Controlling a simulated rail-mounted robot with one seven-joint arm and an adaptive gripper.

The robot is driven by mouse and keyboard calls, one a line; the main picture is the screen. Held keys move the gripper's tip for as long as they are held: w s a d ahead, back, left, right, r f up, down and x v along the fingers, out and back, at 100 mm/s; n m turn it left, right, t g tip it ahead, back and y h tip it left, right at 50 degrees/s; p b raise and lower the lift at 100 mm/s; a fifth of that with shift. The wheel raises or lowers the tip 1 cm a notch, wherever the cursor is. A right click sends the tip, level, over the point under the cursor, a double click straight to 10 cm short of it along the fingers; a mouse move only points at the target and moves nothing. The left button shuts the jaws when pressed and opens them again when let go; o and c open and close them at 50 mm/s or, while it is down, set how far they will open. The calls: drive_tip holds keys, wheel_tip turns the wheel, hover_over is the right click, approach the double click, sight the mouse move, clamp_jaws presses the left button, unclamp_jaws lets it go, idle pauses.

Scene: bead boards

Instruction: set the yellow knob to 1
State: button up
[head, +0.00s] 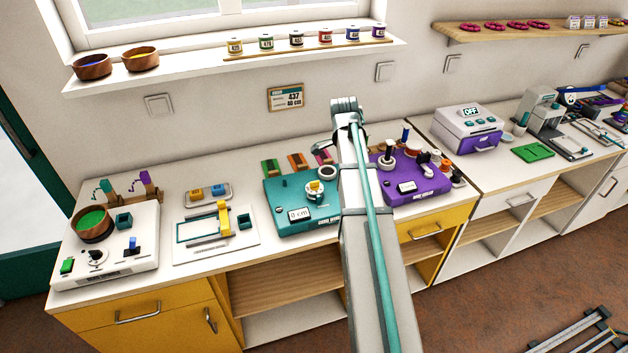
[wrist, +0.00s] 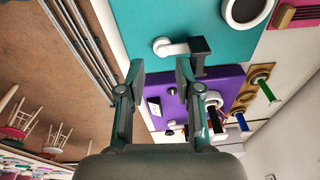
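The yellow knob (head: 316,187) sits on a white base on top of the teal board (head: 284,216) in the head view. Its pointer setting is too small to read. A small display (head: 299,214) at the front of this board appears to read 0 cm. In the wrist view the teal board (wrist: 215,22) fills the top, but the yellow knob is not visible. My gripper (wrist: 160,72) is open and empty, its two fingers apart, above the side where the teal and purple boards meet. In the head view my arm hides the gripper and the teal board's right side.
A white lever with a dark end (wrist: 183,46) lies just beyond my fingertips. The purple board (head: 408,186) with posts and spools stands right of the arm. Left are a white board with a yellow slider (head: 223,217) and a white station with a bowl (head: 91,223).

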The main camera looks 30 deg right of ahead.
wheel_tip(320, 180, up, 6)
drive_tip(key=y, duration=0.2)
hover_over(314, 182)
drive_tip(key=n, duration=0.1)
wheel_tip(314, 182, down, 11)
drive_tip(key=p, duration=0.2)
drive_tip(key=shift+d+p, duration=0.1)
drive_tip(key=shift+p, duration=0.2)
drive_tip(key=shift+r, duration=0.1)
clamp_jaws()
